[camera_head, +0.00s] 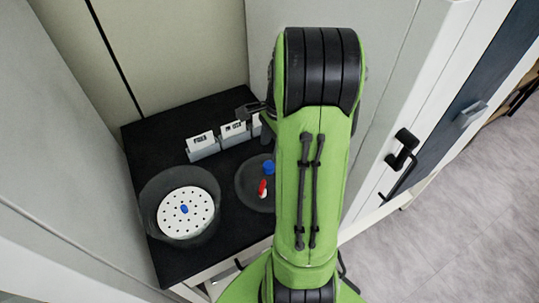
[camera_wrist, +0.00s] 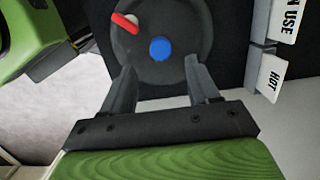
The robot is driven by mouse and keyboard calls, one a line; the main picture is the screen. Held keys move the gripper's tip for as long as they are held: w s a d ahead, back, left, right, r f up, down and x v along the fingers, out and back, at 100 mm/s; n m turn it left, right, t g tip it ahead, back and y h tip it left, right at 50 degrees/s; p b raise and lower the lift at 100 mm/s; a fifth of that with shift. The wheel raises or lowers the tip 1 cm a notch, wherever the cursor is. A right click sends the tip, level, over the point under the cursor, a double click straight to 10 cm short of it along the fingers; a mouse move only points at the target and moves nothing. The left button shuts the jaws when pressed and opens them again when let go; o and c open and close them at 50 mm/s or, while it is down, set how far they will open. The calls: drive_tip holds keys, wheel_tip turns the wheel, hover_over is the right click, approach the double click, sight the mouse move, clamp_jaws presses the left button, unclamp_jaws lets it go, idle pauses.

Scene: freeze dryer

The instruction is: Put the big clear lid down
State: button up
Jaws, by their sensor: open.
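The big clear lid (camera_head: 247,193) is a dark-looking, see-through disc on the black tabletop, partly hidden behind my arm in the head view. It has a blue knob and a red-and-white fitting on top. The lid (camera_wrist: 179,71) also fills the upper middle of the wrist view, with its blue knob near the centre. My gripper (camera_wrist: 160,64) is open, with its two fingers spread on either side below the knob in the picture, holding nothing. I cannot tell the height of the fingertips above the lid. In the head view my arm hides most of the gripper.
A clear round vessel (camera_head: 151,194) with a white perforated plate (camera_head: 172,222) stands left of the lid. Several label cards in grey holders (camera_head: 204,150) stand behind. Pale walls close in at left and back. A cabinet with a black handle (camera_head: 402,150) is at right.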

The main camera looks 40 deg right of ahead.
drive_tip(key=s+a+r+n+t+h, duration=0.2)
drive_tip(key=s+a+r+n, duration=0.1)
drive_tip(key=a+r+n, duration=1)
drive_tip(key=s+a+n+t, duration=0.3)
drive_tip(key=s+a+n, duration=0.4)
drive_tip(key=a+n, duration=0.1)
drive_tip(key=shift+s+r+p, duration=0.25)
drive_tip(key=shift+s+p, duration=0.05)
drive_tip(key=shift+s, duration=0.05)
